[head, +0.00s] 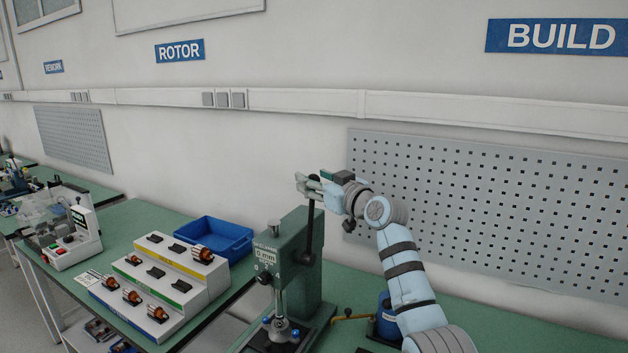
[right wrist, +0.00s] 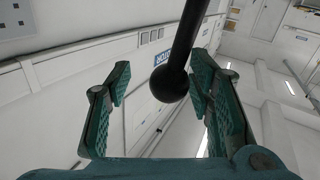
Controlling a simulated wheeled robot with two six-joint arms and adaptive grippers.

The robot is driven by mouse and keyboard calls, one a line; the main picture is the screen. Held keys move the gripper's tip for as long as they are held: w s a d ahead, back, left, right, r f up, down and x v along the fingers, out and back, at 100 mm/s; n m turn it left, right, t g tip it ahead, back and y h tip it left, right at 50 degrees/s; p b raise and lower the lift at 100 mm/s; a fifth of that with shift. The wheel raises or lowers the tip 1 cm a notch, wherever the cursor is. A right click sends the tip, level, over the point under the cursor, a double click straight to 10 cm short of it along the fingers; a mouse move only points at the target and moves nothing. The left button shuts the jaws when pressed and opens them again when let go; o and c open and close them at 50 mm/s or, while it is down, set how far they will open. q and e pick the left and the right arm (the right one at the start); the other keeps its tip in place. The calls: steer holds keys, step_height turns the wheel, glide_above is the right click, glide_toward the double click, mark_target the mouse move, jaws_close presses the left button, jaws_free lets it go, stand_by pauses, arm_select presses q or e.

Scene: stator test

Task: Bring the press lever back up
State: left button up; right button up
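The green press (head: 289,250) stands on the green bench, with "0 mm" on its small display (head: 267,256). Its black lever (head: 310,228) points nearly straight up from the pivot on the press's right side. My right gripper (head: 307,186) is at the lever's top end. In the right wrist view, the lever's round black knob (right wrist: 170,84) lies between the spread green fingers of my right gripper (right wrist: 163,92), with gaps showing on both sides. The fingers are open and hold nothing. My left gripper is not in view.
Left of the press are a stepped rack (head: 190,279) with several rotors and a blue bin (head: 214,236). A blue container (head: 388,318) stands beside my right forearm. A pegboard wall (head: 500,205) is behind. The air above the rack is free.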

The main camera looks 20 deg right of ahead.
steer(key=v, duration=1.1)
steer(key=shift+s, duration=0.4)
steer(key=shift+d, duration=0.1)
